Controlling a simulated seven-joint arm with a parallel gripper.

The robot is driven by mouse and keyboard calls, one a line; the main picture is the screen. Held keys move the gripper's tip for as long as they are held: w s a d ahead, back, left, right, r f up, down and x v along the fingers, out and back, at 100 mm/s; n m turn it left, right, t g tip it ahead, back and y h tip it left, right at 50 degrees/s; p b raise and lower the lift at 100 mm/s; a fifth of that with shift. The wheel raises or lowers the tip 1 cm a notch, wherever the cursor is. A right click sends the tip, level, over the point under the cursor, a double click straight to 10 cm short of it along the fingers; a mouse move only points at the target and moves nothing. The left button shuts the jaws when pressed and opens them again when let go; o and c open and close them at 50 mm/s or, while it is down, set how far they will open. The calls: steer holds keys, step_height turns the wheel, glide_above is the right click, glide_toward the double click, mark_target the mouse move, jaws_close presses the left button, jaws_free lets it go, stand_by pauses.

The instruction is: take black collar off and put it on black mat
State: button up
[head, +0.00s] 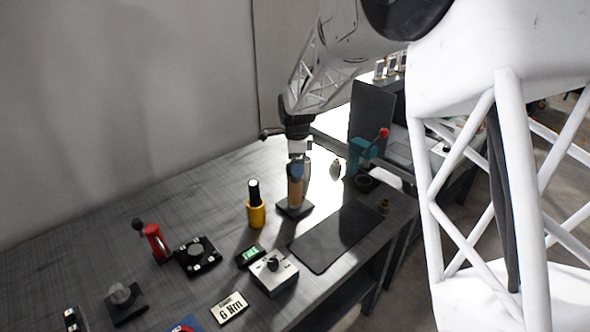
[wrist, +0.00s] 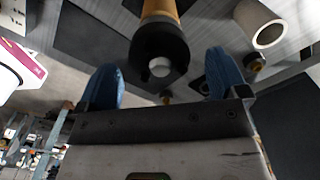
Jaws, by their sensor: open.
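The black collar (wrist: 160,43) sits around the end of a tan upright post (wrist: 160,8) in the wrist view, with a pale round tip showing in its opening. The post (head: 295,192) stands on a dark square base in the head view, where my gripper hides the collar. My gripper (head: 297,172) is over the post's top, pointing down. In the wrist view its blue fingertips (wrist: 165,78) are spread wide on either side of the collar, with visible gaps. I cannot tell whether they are level with it. The black mat (head: 335,236) lies flat and bare to the right of the post.
A yellow holder with a black top (head: 256,212) stands close left of the post. A teal press with a red knob (head: 365,150) stands behind right. A grey box with a knob (head: 274,272) lies left of the mat. A small brass piece (head: 384,205) is near the right edge.

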steer(key=shift+f, duration=0.7)
steer(key=c, duration=1.2)
